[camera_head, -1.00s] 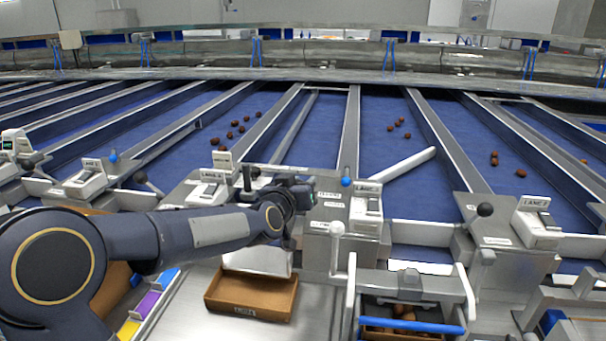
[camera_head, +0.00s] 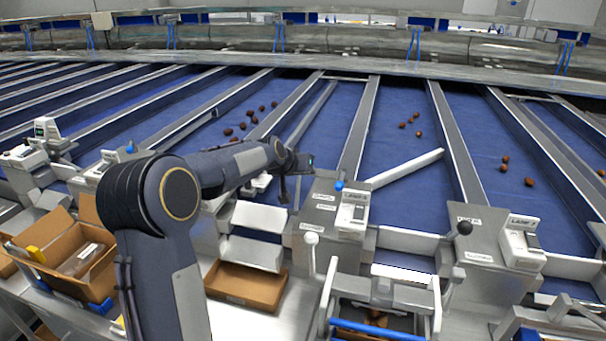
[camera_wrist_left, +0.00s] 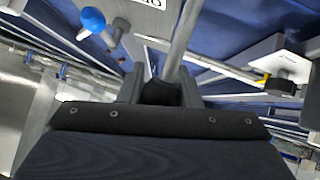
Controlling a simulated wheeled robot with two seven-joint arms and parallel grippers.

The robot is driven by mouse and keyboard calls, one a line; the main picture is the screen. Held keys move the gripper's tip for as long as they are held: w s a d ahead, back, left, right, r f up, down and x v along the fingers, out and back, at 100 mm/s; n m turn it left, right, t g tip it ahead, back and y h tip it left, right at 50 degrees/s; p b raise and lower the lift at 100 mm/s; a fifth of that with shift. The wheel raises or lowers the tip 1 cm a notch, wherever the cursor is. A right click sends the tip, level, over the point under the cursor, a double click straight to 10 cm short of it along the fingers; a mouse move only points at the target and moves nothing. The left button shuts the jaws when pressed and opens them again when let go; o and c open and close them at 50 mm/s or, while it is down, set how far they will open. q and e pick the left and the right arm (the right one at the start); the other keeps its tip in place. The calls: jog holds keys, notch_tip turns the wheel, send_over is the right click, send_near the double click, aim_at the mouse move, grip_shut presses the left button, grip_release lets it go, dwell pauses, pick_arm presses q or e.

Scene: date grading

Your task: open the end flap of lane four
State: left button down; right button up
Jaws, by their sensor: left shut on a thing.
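My left gripper (camera_head: 303,164) is over the end of lane four, left of the lane five console (camera_head: 352,212). In the left wrist view its fingers (camera_wrist_left: 160,90) are shut on a dark knob (camera_wrist_left: 160,93), apparently the lane four lever's; the arm hides much of it in the head view. The white end flap of lane four (camera_head: 258,217) shows under the arm, above a second pale plate (camera_head: 255,250). Its exact tilt cannot be told. Dates (camera_head: 238,127) lie farther up lane four's blue belt. My right gripper is not in view.
The lane five console has a blue knob (camera_head: 339,186) and a white-knobbed lever (camera_head: 311,239) close by. A white bar (camera_head: 405,168) slants across lane five. A cardboard tray (camera_head: 245,286) sits below lane four. An open carton (camera_head: 75,262) stands at left.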

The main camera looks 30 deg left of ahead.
pick_arm(q)
jog(key=shift+w+a+f+b, duration=0.1)
jog(key=shift+w+f+b, duration=0.3)
jog(key=shift+f, duration=0.35)
jog(key=shift+w+a+f+b, duration=0.1)
jog(key=shift+w+f+b, duration=0.1)
jog(key=shift+w+f, duration=0.4)
jog(key=shift+s+f, duration=0.1)
jog(key=shift+s, duration=0.05)
jog(key=c, duration=1.4)
grip_release()
jog(key=o, duration=0.3)
jog(key=shift+a+r, duration=0.15)
jog(key=shift+r, duration=0.05)
jog(key=shift+o, duration=0.2)
jog(key=shift+r, duration=0.1)
jog(key=shift+s+r, duration=0.1)
jog(key=shift+r, duration=0.05)
